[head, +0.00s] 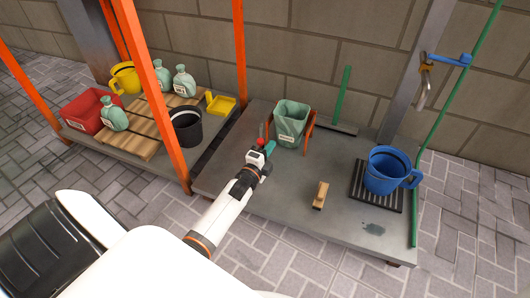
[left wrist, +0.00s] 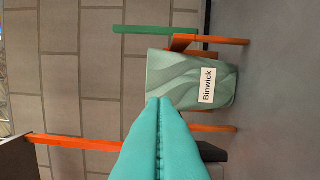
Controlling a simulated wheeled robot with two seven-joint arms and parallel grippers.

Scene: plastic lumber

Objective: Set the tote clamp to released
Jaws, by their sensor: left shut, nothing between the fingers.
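The pale green tote (head: 291,122) stands upright in an orange frame (head: 309,124) on the grey platform. In the left wrist view the tote (left wrist: 185,80) appears turned sideways, with a "Binwick" label. My fingers hide part of the lever. I cannot tell the clamp's setting. My left gripper (head: 271,148) has its teal fingers shut and empty, just in front of the tote and lever. Whether it touches the lever is unclear.
A blue mug (head: 385,169) sits on a black slatted mat (head: 362,195) at the right. A wooden-handled brush (head: 320,195) lies in front. A black bucket (head: 187,127) and a pallet (head: 158,118) with bottles stand left, behind an orange post (head: 160,85). Open platform lies between tote and mat.

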